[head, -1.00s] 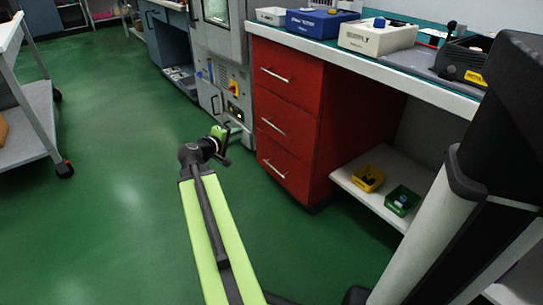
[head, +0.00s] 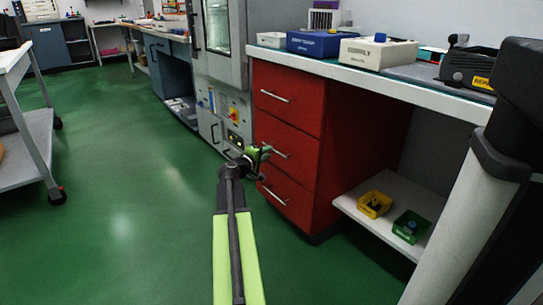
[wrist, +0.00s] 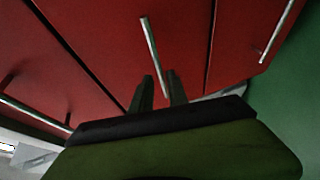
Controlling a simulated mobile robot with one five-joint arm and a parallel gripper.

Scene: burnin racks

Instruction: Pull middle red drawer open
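The red cabinet has three stacked drawers. The middle red drawer (head: 300,153) looks shut, with a slim metal bar handle (head: 277,151) across its front. My gripper (head: 262,156) is at the left end of that handle in the head view. In the wrist view the middle handle (wrist: 153,50) runs down toward my gripper (wrist: 163,88), with its near end between the two dark fingertips. The fingers are apart, with gaps beside the bar. Whether they touch it cannot be told.
The top drawer handle (head: 274,96) and bottom drawer handle (head: 274,194) lie above and below. A grey machine (head: 222,90) stands close on the left. A shelf (head: 385,211) with yellow and green bins is on the right. Green floor (head: 120,220) is clear in front.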

